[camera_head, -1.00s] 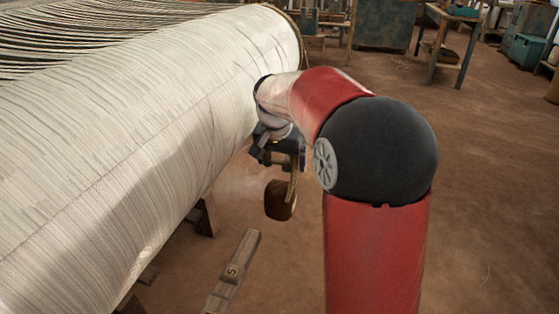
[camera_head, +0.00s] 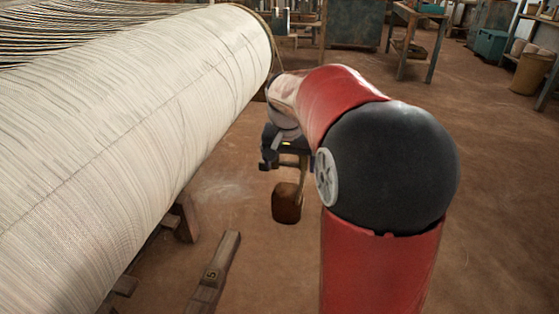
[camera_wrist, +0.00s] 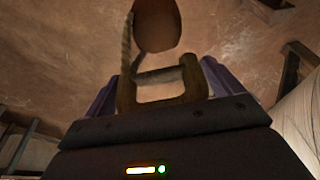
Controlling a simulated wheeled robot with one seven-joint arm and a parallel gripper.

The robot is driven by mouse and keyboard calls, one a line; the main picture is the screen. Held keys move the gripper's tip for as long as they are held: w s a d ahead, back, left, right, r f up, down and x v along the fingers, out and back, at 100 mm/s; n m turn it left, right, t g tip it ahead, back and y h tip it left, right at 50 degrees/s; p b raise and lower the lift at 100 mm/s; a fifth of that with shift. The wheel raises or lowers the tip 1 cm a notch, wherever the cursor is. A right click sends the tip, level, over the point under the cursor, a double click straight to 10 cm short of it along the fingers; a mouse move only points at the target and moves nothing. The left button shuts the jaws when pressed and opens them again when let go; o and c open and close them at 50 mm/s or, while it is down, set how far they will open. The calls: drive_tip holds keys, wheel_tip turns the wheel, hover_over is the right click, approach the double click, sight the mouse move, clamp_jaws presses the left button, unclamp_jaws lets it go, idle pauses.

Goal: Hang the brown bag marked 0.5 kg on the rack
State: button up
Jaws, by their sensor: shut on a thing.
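A brown bag (camera_head: 287,202) hangs below my gripper (camera_head: 285,160), clear of the floor, in the head view. My gripper is shut on the bag's wooden handle. In the wrist view the handle (camera_wrist: 160,75) sits between the fingers of my gripper (camera_wrist: 160,92). A cord (camera_wrist: 127,50) runs from the handle toward the bag (camera_wrist: 157,25), whose top is cut off by the frame. I cannot read a weight mark on the bag.
The large white warp roll (camera_head: 130,130) fills the left, with wooden supports (camera_head: 187,218) under it. Benches (camera_head: 412,38), a teal box (camera_head: 490,46) and a basket (camera_head: 530,73) stand at the back. The floor at right is open.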

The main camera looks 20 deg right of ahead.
drive_tip(key=s+d, duration=0.3)
drive_tip(key=d, duration=0.2)
drive_tip(key=shift+s+r, duration=0.35)
idle(1.1)
